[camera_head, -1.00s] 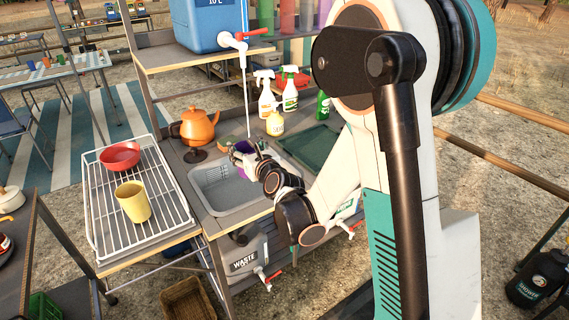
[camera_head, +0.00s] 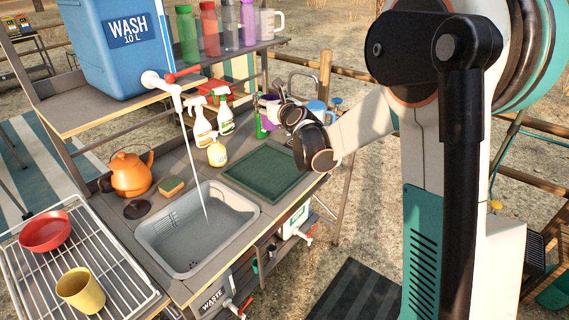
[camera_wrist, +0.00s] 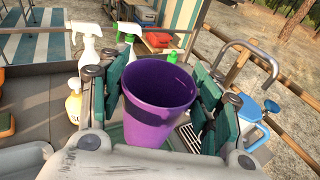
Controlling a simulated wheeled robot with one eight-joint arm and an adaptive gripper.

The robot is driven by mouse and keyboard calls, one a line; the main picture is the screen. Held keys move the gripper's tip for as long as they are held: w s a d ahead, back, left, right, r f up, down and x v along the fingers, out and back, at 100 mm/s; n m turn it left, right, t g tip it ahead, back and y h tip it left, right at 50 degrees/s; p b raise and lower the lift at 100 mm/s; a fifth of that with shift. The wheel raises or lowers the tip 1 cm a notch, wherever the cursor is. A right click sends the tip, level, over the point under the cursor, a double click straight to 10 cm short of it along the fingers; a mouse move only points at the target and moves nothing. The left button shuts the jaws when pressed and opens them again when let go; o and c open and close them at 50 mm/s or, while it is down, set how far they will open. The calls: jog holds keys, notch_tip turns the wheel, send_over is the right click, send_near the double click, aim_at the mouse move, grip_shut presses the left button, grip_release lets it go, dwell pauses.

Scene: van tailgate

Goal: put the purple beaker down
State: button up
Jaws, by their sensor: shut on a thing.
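The purple beaker (camera_wrist: 158,105) is upright between the fingers of my gripper (camera_wrist: 162,85) in the wrist view; its open mouth shows and it looks empty. My gripper is shut on it from both sides. In the head view my gripper (camera_head: 283,112) and the beaker (camera_head: 268,109) are at the far right end of the wash stand, beyond the green mat (camera_head: 250,180). The beaker is partly hidden there by the gripper. I cannot tell whether its base touches anything.
Water runs from the blue tank's tap (camera_head: 160,78) into the grey sink (camera_head: 180,250). Spray bottles (camera_head: 204,128) and a soap bottle (camera_head: 217,153) stand behind the mat. A blue jug (camera_head: 318,112) is close right of my gripper. The mat is bare. A wire rack (camera_head: 120,268) holds a bowl and a yellow beaker.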

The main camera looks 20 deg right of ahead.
jog(key=shift+w+d+f, duration=0.1)
jog(key=shift+d, duration=0.15)
notch_tip(320, 180, down, 20)
jog(key=b, duration=0.7)
jog(key=shift+r+b, duration=0.25)
jog(key=shift+b, duration=0.05)
jog(key=shift+f, duration=0.1)
jog(key=o, duration=1)
